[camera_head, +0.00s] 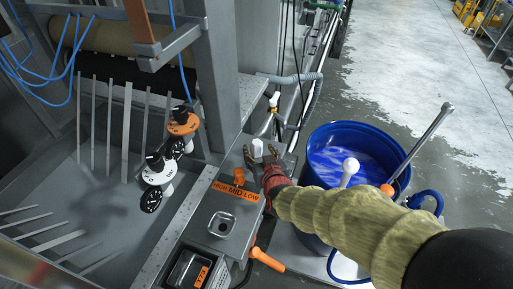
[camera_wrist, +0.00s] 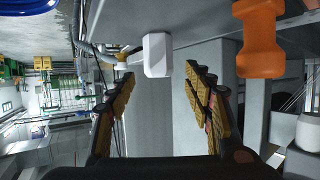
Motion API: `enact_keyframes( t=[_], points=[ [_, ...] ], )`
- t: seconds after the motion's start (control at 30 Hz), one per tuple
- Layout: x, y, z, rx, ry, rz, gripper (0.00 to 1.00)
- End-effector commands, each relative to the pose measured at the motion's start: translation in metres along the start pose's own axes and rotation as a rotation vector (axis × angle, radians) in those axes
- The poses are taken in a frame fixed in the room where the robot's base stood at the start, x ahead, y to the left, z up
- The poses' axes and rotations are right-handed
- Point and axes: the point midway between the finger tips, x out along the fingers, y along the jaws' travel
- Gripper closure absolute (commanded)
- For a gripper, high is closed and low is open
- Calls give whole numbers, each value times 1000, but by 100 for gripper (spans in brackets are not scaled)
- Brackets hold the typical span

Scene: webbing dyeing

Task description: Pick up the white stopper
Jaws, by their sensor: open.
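The white stopper (camera_head: 257,148) stands on the grey metal ledge beside the machine frame. In the wrist view the white stopper (camera_wrist: 157,55) appears as a pale faceted block, ahead of and between the fingertips. My gripper (camera_head: 264,161) is open, with its fingers close around the stopper in the head view; I cannot tell whether they touch it. In the wrist view my gripper (camera_wrist: 160,78) shows both fingers apart with an empty gap between them.
An orange knob (camera_head: 239,176) stands near the stopper, by the HIGH MID LOW label (camera_head: 236,190); the orange knob (camera_wrist: 259,40) is right of the fingers in the wrist view. A blue bucket (camera_head: 375,133) of liquid, holding a white-knobbed tool (camera_head: 350,165), stands right. An orange handle (camera_head: 267,260) sticks out below.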

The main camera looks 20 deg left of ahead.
Motion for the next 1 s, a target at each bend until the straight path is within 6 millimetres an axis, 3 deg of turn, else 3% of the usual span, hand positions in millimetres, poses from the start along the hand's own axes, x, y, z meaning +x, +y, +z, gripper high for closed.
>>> enact_keyframes(
  t=[0.43, 0.7, 1.0],
  points=[
    [52, 2, -1, 1, -2, 1, 49],
    [54, 2, -2, 1, -1, 0, 49],
    [54, 2, -2, 1, -1, 0, 65]
  ],
)
